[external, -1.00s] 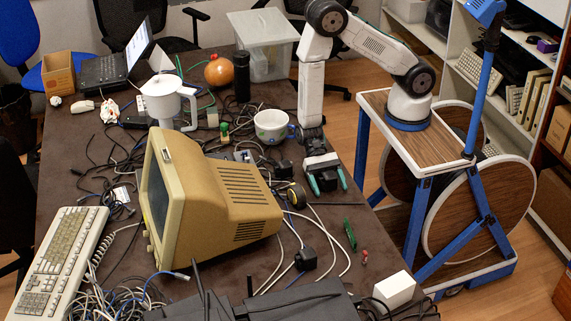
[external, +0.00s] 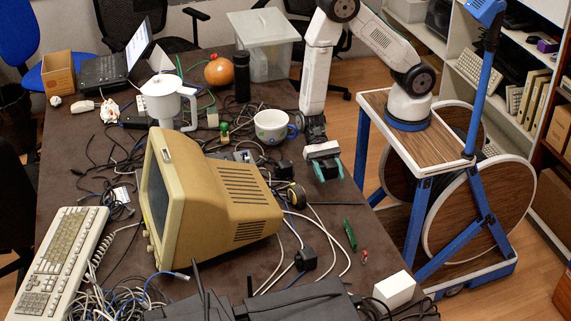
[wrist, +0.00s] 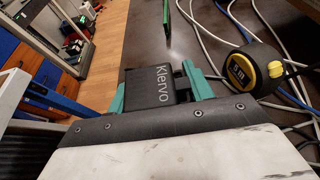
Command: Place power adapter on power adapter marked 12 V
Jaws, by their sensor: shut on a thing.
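My gripper (external: 329,171) is over the right side of the table, its teal fingers pointing down. In the wrist view my gripper (wrist: 156,78) is shut on a black box-shaped power adapter (wrist: 152,88) with "Klervo" printed on it. In the external view the held adapter is mostly hidden by the gripper. A black plug-type adapter (external: 306,258) lies on the table among white cords, nearer the camera. Another small black block (external: 284,169) lies left of my gripper, behind the tape measure. I cannot read a 12 V mark on either.
A yellow-black tape measure (wrist: 243,72) lies beside my gripper, with cables around it. A mug (external: 271,126), a beige monitor (external: 225,195) and a green stick-like item (external: 350,234) are also on the table (external: 330,215). The right edge is close to my gripper.

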